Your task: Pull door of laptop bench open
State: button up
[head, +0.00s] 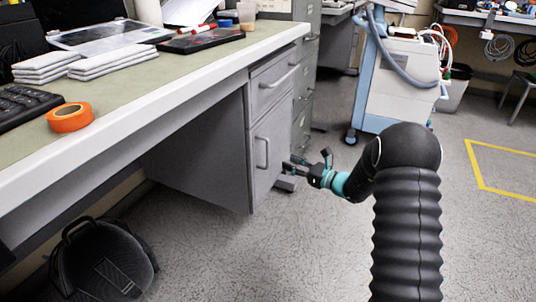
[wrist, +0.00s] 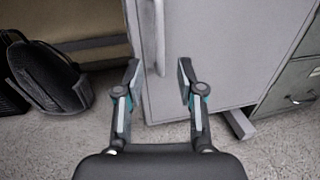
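The laptop bench (head: 130,75) runs along the left of the head view. Its grey door (head: 274,150) is below a drawer (head: 272,85) and looks closed. A vertical bar handle (head: 262,153) is on the door's left side; in the wrist view the handle (wrist: 160,38) runs down from the top. My gripper (head: 288,167) is close in front of the door's lower part. In the wrist view my gripper (wrist: 158,72) is open, with its fingertips apart on either side of the handle's lower end. Contact with the handle cannot be told.
A black backpack (head: 103,262) lies on the floor under the bench. A green filing cabinet (head: 305,80) stands just beyond the door. A white and blue medical cart (head: 395,75) stands further back. The floor (head: 260,260) in front of the bench is clear.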

aim_at(268, 165)
jog(key=x, duration=1)
jog(key=shift+w+a+r, duration=0.1)
jog(key=shift+w+a, duration=0.05)
grip_shut()
